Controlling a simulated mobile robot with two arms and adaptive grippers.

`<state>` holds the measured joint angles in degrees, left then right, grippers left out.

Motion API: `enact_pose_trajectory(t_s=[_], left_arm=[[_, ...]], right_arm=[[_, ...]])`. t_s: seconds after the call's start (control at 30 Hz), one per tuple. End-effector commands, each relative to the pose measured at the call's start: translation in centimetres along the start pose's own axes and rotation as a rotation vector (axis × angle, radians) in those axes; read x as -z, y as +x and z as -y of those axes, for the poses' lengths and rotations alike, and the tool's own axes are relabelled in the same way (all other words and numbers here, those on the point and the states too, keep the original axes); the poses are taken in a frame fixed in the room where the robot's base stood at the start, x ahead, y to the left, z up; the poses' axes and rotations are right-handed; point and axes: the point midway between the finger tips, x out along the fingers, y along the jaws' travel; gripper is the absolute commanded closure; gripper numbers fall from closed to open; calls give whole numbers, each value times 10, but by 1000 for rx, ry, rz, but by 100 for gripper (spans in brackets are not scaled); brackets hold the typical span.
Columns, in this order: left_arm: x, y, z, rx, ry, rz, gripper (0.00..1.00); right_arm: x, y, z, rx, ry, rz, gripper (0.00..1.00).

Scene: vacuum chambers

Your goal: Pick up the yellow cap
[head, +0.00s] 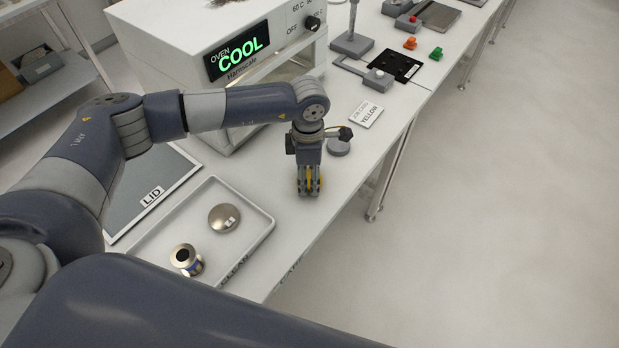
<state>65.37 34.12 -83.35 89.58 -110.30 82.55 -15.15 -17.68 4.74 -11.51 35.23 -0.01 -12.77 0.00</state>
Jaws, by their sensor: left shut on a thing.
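My left gripper (309,188) points down over the white bench, near its front edge and in front of the oven. It is shut on the yellow cap (314,184), of which only a little yellow shows between the fingers. The fingers hide the rest of the cap. I cannot tell whether the cap touches the bench or is just above it. My right gripper is not in view.
The oven (237,60) reads COOL. A card (366,115) reads YELLOW. Orange (410,43) and green (437,53) caps stand near a black plate (405,64). A tray (262,217) marked CLEAN holds a metal disc (224,217) and a small cylinder (186,259). Open floor lies right.

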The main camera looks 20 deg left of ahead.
Motion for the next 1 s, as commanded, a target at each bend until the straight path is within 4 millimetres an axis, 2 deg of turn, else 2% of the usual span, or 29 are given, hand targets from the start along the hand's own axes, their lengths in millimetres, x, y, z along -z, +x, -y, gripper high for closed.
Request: enact_pose_trajectory(t_s=[0.37, 0.57, 0.77, 1.0], left_arm=[[0, -5, -1, -2, 0, 0, 60], [-1, -30, -2, -6, 1, 3, 60], [6, -35, 38, 0, 6, 1, 60], [14, -40, 94, 0, 7, 1, 60]], right_arm=[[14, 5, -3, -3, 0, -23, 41], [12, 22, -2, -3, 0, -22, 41], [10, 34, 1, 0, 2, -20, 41], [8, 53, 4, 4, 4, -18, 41]])
